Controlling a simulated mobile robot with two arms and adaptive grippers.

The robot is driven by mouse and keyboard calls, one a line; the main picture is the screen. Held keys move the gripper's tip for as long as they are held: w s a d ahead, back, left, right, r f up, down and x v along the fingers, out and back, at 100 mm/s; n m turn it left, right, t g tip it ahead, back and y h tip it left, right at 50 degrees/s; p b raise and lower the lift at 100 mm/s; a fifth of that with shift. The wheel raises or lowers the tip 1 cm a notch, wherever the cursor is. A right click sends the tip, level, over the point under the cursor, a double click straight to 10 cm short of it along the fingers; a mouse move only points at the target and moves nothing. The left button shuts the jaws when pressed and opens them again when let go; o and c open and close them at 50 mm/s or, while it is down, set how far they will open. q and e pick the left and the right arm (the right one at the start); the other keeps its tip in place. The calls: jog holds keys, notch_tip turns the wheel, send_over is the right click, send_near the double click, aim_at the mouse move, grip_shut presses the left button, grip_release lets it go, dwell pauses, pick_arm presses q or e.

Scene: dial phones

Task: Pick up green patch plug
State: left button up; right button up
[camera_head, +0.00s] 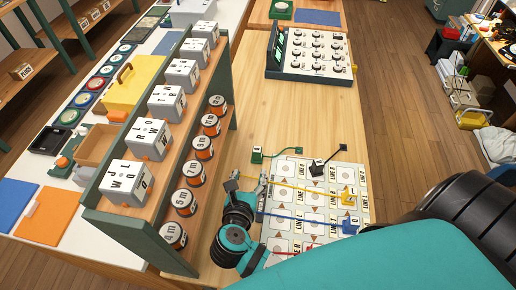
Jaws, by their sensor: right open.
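The green patch plug (257,155) is a small green block at the upper left corner of the white patch board (355,178). A thin green cord runs right from it to a small green end near the board's top edge. My right gripper (248,184) is open beside the board's left edge, just below the green plug in the picture. Its fingers look apart from the plug, and nothing shows between them. My teal right forearm covers the board's lower part. My left gripper is not in view.
A black plug (317,168), a yellow plug (348,196) and a blue plug (348,226) with cords lie on the board. A shelf with dial cubes and orange-banded cans (186,202) stands close left of my gripper. A knob panel (310,50) sits farther back, with bare wood between.

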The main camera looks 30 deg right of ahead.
aim_at(257, 151)
jog(key=x, duration=0.4)
jog(key=shift+r, duration=0.1)
jog(key=x, duration=0.5)
jog(key=shift+s+p, duration=0.1)
jog(key=shift+p, duration=0.3)
jog(key=shift+w+d, duration=0.3)
jog(key=shift+w, duration=0.05)
jog(key=shift+w+d+f, duration=0.2)
jog(key=shift+w+f, duration=0.05)
jog(key=x, duration=0.3)
jog(key=shift+w+d+f+p, duration=0.15)
jog(key=shift+w+d+p, duration=0.1)
jog(key=shift+p, duration=0.15)
jog(key=shift+w+d+f, duration=0.2)
jog(key=shift+w, duration=0.1)
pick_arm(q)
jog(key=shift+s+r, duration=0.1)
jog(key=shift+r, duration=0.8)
pick_arm(e)
jog(key=shift+c, duration=0.2)
